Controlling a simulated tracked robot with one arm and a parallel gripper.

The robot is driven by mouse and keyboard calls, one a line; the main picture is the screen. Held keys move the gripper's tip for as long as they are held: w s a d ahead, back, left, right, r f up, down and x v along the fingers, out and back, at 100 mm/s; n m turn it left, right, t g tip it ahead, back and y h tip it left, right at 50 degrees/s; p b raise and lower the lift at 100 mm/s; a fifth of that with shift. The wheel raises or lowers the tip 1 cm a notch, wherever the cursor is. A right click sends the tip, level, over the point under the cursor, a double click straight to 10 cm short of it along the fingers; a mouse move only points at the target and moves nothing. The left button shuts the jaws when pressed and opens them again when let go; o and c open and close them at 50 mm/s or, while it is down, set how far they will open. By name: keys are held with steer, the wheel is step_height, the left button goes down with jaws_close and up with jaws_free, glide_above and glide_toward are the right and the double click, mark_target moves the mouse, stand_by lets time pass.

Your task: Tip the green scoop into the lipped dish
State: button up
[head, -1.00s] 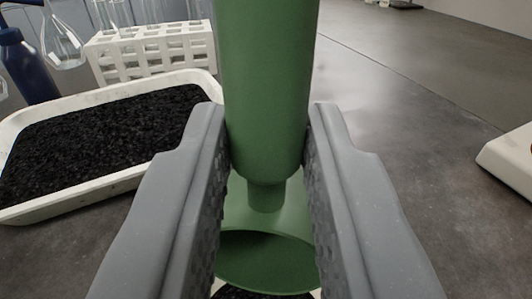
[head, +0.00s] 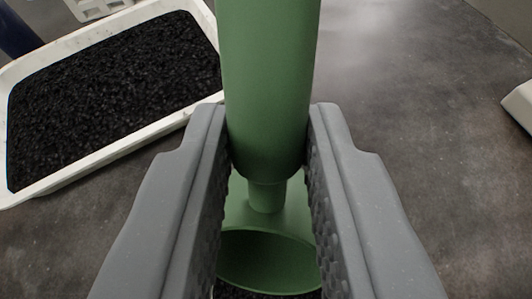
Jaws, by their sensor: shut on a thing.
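The green scoop (head: 267,85) is held between the two grey fingers of my gripper (head: 268,150). Its thick handle runs up out of the top of the picture. Its bowl (head: 268,258) shows below, between the fingers, with its opening partly in view. Black granules show at the bottom edge under the bowl's rim; I cannot tell whether they lie in the scoop or in something below it. I cannot make out the lipped dish for certain; my fingers and the scoop cover the bottom middle.
A white tray (head: 134,142) full of black granules lies to the left on the grey bench. Part of a white rack (head: 95,8) shows behind it, with a dark blue object at the top left corner. A pale object (head: 521,104) stands at the right edge. The bench between is clear.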

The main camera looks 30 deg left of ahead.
mark_target(295, 83)
steer(key=shift+w+a+r+g+h+p, duration=0.25)
steer(key=shift+w+g+p, duration=0.35)
steer(key=shift+p, duration=0.65)
steer(key=g+p, duration=0.1)
steer(key=p, duration=0.1)
steer(key=w+g+h+p, duration=0.1)
steer(key=p, duration=0.1)
steer(key=shift+w+a+f+g, duration=0.1)
steer(key=shift+w+f+g, duration=0.1)
steer(key=shift+g, duration=0.2)
steer(key=shift+f, duration=0.25)
steer(key=shift+w+a+r+g+p, duration=0.1)
steer(key=shift+w+r+g+p, duration=0.15)
steer(key=shift+g+p, duration=0.5)
steer(key=g+p, duration=0.1)
steer(key=p, duration=0.1)
steer(key=w+f+g+h+p, duration=0.1)
steer(key=p, duration=0.1)
steer(key=shift+a+m, duration=0.15)
steer(key=shift+m, duration=0.15)
steer(key=shift+w+g+p, duration=0.15)
steer(key=shift+g+p, duration=0.1)
steer(key=shift+p, duration=0.15)
steer(key=shift+f+g+h, duration=0.25)
steer(key=shift+f+g, duration=0.05)
